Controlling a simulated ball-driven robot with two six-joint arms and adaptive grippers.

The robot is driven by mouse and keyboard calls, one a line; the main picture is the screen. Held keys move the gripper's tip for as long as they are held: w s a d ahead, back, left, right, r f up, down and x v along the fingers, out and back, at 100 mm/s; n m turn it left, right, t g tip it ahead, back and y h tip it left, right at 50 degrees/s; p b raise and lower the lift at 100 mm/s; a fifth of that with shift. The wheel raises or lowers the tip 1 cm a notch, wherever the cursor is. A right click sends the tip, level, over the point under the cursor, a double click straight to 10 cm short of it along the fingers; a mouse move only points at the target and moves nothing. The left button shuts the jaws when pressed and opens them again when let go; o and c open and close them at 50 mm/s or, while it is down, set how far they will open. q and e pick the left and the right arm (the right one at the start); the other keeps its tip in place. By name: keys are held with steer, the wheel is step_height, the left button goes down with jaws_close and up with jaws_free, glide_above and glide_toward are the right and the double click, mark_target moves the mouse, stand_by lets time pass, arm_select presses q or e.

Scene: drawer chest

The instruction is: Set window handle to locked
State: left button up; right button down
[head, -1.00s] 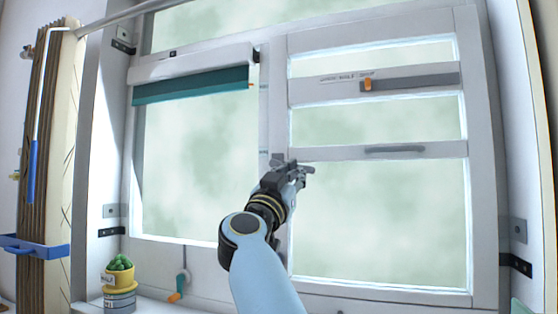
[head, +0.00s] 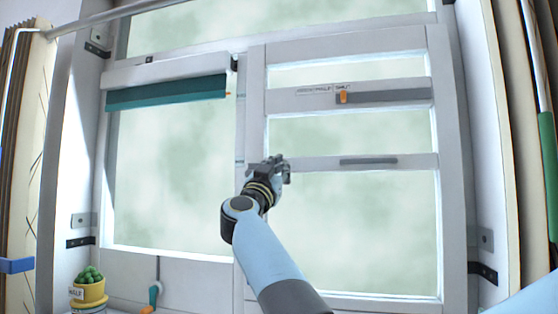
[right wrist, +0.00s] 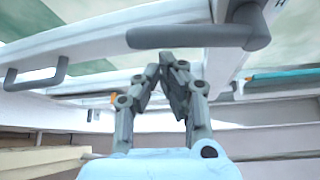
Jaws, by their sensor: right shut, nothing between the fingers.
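My right gripper (head: 280,168) is shut and empty, in front of the left upright of the right sash in the head view. In the right wrist view its fingertips (right wrist: 168,62) meet just below a dark grey lever handle (right wrist: 185,36). The lever runs left from its pivot at the right in that view. A small gap seems to show between fingertips and lever; contact is not clear. In the head view the handle is mostly hidden behind my gripper. The right window sash (head: 425,190) looks closed. My left gripper is not in view.
The sash also carries a grey bar pull (head: 368,161) and a labelled strip with an orange slider (head: 343,97). A teal blind (head: 165,92) hangs at left. A potted cactus (head: 89,290) and a teal-and-orange crank (head: 154,295) are below.

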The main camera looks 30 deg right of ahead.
steer(key=shift+f, duration=0.3)
